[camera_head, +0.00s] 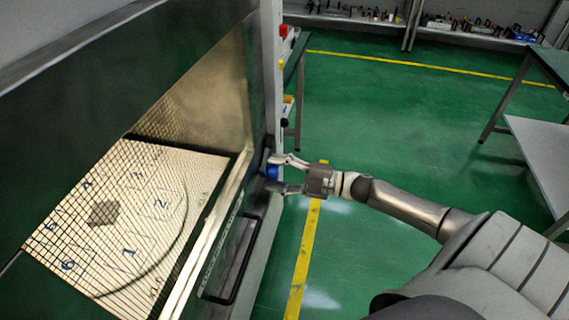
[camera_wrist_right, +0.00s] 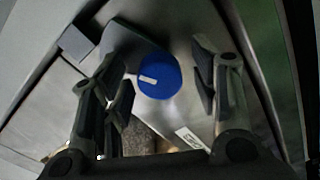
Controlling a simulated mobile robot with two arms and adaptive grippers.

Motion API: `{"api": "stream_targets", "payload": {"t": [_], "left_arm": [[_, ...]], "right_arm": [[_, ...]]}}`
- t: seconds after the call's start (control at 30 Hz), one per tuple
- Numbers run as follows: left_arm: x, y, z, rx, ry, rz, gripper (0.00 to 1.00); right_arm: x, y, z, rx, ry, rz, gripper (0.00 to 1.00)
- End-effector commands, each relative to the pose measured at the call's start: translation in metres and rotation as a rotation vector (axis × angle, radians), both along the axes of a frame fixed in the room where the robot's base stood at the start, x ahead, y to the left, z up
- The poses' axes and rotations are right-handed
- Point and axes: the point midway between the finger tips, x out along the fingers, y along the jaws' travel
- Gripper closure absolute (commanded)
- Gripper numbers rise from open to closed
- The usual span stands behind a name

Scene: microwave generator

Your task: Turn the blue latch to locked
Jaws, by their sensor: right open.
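The blue latch (camera_head: 272,171) is a round blue knob on the front edge of the large machine, right of its window, in the head view. In the right wrist view the blue latch (camera_wrist_right: 159,80) shows a short white mark, slanted slightly from horizontal. My right gripper (camera_head: 279,174) is open, with one finger on each side of the knob. In the right wrist view my right gripper (camera_wrist_right: 163,88) has visible gaps between both fingers and the knob. My left gripper is not in view.
The machine's meshed window (camera_head: 130,215) shows a numbered plate inside. A dark handle (camera_head: 240,265) is below the latch. Green floor (camera_head: 400,130) with yellow lines is open behind my right arm. A table (camera_head: 545,160) stands at the right.

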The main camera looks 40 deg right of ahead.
Motion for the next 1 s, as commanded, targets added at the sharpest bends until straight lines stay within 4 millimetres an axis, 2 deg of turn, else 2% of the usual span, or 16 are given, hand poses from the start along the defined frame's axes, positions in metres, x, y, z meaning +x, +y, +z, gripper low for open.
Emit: {"api": "stream_targets", "payload": {"t": [0.17, 0.7, 1.0], "left_arm": [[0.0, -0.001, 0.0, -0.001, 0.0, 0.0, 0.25], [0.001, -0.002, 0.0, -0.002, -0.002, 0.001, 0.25], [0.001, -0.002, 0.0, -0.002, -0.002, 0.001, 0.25]], "right_arm": [[-0.01, -0.009, -0.001, -0.002, 0.003, 0.0, 0.45], [-0.075, -0.064, -0.001, -0.002, 0.003, 0.0, 0.45], [-0.091, -0.077, 0.0, 0.0, 0.0, 0.0, 0.45]]}}
